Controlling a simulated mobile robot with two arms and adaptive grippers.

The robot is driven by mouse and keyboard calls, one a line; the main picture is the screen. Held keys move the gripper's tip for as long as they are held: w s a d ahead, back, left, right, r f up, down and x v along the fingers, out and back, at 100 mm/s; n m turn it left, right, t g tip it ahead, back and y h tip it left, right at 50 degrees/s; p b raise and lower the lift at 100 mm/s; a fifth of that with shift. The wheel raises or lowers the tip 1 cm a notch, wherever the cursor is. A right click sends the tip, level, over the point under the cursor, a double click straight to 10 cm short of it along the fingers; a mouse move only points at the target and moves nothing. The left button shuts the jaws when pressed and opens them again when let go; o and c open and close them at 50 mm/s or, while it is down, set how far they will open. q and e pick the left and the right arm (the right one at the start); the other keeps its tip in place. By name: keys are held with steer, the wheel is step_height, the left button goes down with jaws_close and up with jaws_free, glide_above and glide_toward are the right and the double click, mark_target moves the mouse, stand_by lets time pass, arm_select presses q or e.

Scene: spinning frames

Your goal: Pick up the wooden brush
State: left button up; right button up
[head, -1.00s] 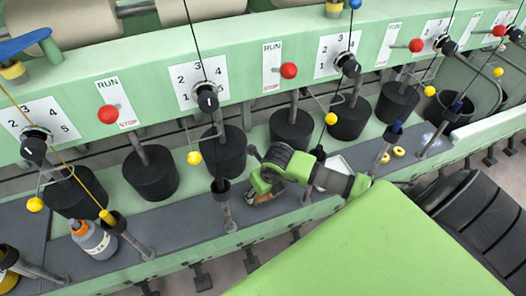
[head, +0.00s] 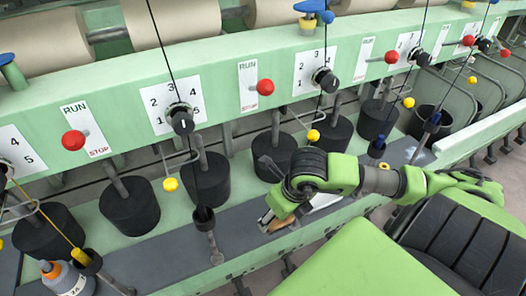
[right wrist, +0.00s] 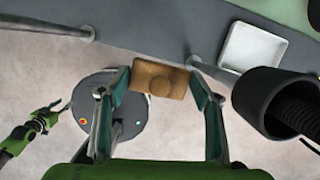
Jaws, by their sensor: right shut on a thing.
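I cannot tell whether the brush touches the shelf. A green arm with my left gripper (right wrist: 62,108) shows small at the left of the right wrist view; its finger opening is unclear.
A white tray (right wrist: 252,46) lies on the grey shelf (head: 250,214) close by. A dark cup-like holder (right wrist: 268,98) is right of the gripper. Black cylinders (head: 205,180) stand behind. A bottle with an orange cap (head: 68,280) is at lower left. Open floor lies in front.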

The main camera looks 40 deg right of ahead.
mark_target(293, 219)
steer(key=shift+s+d+r, duration=0.2)
steer(key=shift+s+r, duration=0.1)
steer(key=shift+s, duration=0.35)
steer(key=shift+s+d+r, duration=0.15)
steer(key=shift+s+r, duration=0.15)
steer(key=shift+s, duration=0.3)
steer(key=shift+s+d+r, duration=0.2)
steer(key=shift+s+r, duration=0.1)
steer(key=shift+s, duration=0.35)
steer(key=o, duration=0.5)
steer(key=c, duration=0.4)
steer(key=shift+o, duration=0.2)
